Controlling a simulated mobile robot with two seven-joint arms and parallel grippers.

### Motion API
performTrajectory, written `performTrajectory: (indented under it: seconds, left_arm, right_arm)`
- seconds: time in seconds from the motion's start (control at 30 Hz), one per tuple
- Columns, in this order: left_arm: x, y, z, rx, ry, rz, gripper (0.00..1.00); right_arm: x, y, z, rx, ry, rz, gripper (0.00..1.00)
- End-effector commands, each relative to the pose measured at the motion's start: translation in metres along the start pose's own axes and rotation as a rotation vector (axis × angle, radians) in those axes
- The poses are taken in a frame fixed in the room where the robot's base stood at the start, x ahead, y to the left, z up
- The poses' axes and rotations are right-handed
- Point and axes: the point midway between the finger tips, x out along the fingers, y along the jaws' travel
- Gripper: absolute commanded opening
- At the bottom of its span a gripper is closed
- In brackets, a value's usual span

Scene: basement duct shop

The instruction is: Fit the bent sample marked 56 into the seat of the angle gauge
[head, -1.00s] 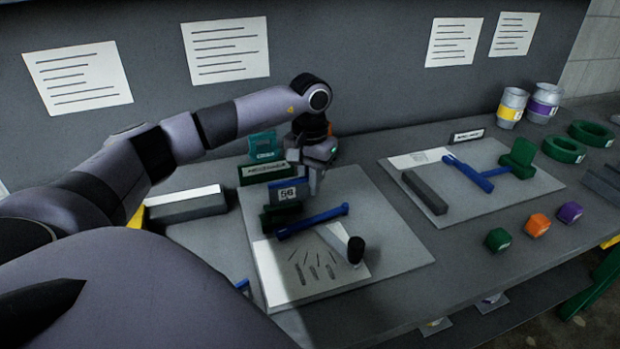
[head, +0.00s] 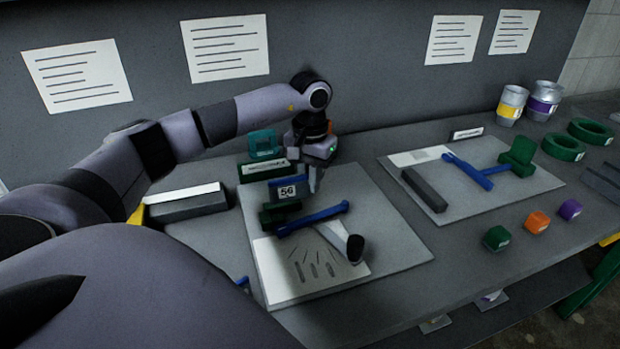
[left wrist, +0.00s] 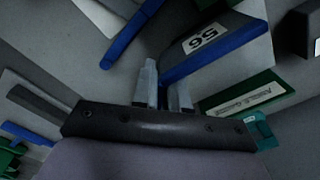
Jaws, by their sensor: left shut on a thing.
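The bent sample marked 56 (head: 287,192), blue with a dark face and a white number label, stands over the far left part of the near board. My left gripper (head: 313,186) is shut on its right end. The left wrist view shows the sample (left wrist: 215,45) beside the fingers (left wrist: 166,88). The angle gauge has a dark green block (head: 279,215) and a blue arm (head: 318,217) lying across the board. The sample is just behind the green block; I cannot tell whether they touch. The seat is not clearly visible. My right gripper is not in view.
A dark green sign (head: 264,171) and a teal item (head: 266,146) stand behind the sample. A grey block (head: 185,207) lies left. A second board (head: 525,190) holds another blue-and-green tool. Small green, orange and purple cubes sit at the right front.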

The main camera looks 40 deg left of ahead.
Motion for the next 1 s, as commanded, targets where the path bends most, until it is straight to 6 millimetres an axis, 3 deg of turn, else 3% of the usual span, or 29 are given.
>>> performTrajectory:
  seconds: [0.93, 0.97, 1.0]
  left_arm:
    - [0.029, 0.000, 0.000, 0.000, 0.000, 0.000, 0.00]
    - [0.028, 0.000, 0.000, 0.000, 0.000, 0.000, 0.20]
    - [0.028, 0.000, 0.000, 0.000, 0.000, 0.000, 0.33]
  right_arm:
    - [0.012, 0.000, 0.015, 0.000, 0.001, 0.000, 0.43]
    - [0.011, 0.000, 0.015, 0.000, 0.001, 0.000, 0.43]
    - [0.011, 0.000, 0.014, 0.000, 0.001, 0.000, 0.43]
